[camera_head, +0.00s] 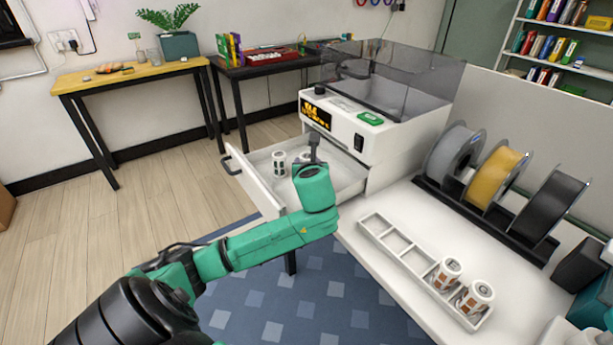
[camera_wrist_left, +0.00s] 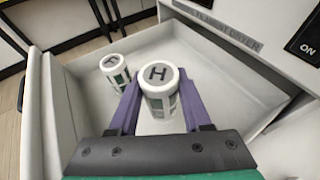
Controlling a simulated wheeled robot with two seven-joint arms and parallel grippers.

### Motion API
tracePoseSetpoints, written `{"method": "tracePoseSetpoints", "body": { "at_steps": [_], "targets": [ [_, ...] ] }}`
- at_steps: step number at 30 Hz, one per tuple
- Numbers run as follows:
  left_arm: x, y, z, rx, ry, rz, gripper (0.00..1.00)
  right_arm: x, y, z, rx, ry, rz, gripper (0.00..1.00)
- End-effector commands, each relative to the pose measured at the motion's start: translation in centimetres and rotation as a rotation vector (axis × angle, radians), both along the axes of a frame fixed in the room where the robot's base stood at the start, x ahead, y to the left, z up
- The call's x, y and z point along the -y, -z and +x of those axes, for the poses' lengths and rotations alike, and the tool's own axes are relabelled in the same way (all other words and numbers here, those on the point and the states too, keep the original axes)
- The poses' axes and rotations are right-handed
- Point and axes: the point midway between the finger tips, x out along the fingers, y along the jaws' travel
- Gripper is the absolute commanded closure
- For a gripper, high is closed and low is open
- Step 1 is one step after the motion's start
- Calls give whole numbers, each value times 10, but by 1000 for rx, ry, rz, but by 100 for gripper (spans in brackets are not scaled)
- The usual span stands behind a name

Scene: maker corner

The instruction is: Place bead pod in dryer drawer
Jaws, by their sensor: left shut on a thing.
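The dryer drawer (camera_head: 350,180) is pulled out from the white filament dryer (camera_head: 375,125). A white bead pod (camera_wrist_left: 158,76) with an H on its lid is between the purple fingers of my left gripper (camera_wrist_left: 158,92), which is shut on it inside the drawer, upright. Whether its base touches the drawer floor I cannot tell. A second bead pod (camera_head: 279,163) stands in the drawer to the left; it also shows in the left wrist view (camera_wrist_left: 115,70). In the head view my wrist hides part of the held pod. My right gripper is not visible.
A white divided tray (camera_head: 383,241) on the bench holds two more pods (camera_head: 446,273) (camera_head: 475,298) at its near end; its other compartments are empty. Filament spools (camera_head: 495,178) stand on a black rack to the right. The drawer floor has free room around the pods.

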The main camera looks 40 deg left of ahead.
Motion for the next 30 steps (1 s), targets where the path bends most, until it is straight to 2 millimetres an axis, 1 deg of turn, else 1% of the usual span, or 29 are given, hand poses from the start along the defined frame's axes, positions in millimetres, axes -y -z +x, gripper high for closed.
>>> {"method": "tracePoseSetpoints", "body": {
  "at_steps": [1,3,5,15,16,18,26,30],
  "targets": [
    [0,12,-1,-5,-1,-1,100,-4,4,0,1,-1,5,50],
    [0,27,-1,-5,-1,1,100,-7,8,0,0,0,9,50],
    [0,36,-1,-3,-1,-1,100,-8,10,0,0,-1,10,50],
    [0,39,0,-2,0,1,100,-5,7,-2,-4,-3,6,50],
    [0,39,0,-2,0,1,44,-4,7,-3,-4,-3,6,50],
    [0,39,0,-2,-1,0,22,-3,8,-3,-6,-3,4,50],
    [0,39,0,-2,-1,0,22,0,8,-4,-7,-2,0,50],
    [2,34,-2,0,1,-1,22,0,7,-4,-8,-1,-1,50]
  ]
}}
